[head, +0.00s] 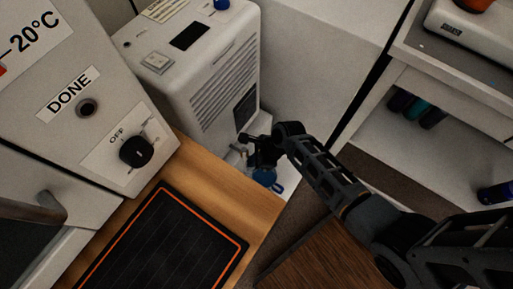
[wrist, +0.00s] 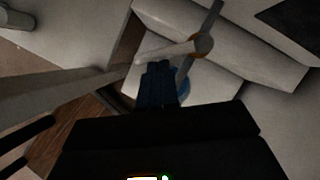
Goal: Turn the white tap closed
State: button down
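The white tap is on the pale boxy unit with side vents. In the wrist view its whitish lever (wrist: 165,51) runs sideways from a round joint (wrist: 203,43) with an orange-brown ring. In the head view the tap (head: 236,154) is small and partly hidden by my gripper (head: 255,150). My gripper's dark fingers (wrist: 158,68) are together with no visible gap, their tips right at the lever. The lever crosses just beyond the tips; whether they touch it I cannot tell.
A blue container (head: 265,177) stands below the tap, partly hidden by my gripper. The vented unit (head: 205,75) rises behind. A wooden bench top with a black, orange-edged mat (head: 165,245) lies at lower left. A control box with a black knob (head: 136,151) stands left; shelves are at right.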

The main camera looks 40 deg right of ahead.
jog(key=shift+w+a+m+t+h+p, duration=0.25)
jog(key=shift+w+a+m+p, duration=0.1)
jog(key=shift+a+m+p, duration=0.6)
jog(key=shift+w+a+m+t+h+p, duration=0.3)
jog(key=shift+a+m+p, duration=0.35)
jog(key=shift+p, duration=0.6)
jog(key=shift+w+a, duration=0.1)
jog(key=shift+a, duration=0.05)
jog(key=shift+s+f, duration=0.1)
jog(key=shift+s, duration=0.2)
jog(key=s+d+r+p, duration=0.2)
jog(key=s+r+p, duration=0.1)
jog(key=s+r, duration=0.4)
jog(key=shift+s+d+r, duration=0.2)
jog(key=shift+d+r, duration=0.1)
jog(key=shift+r, duration=0.35)
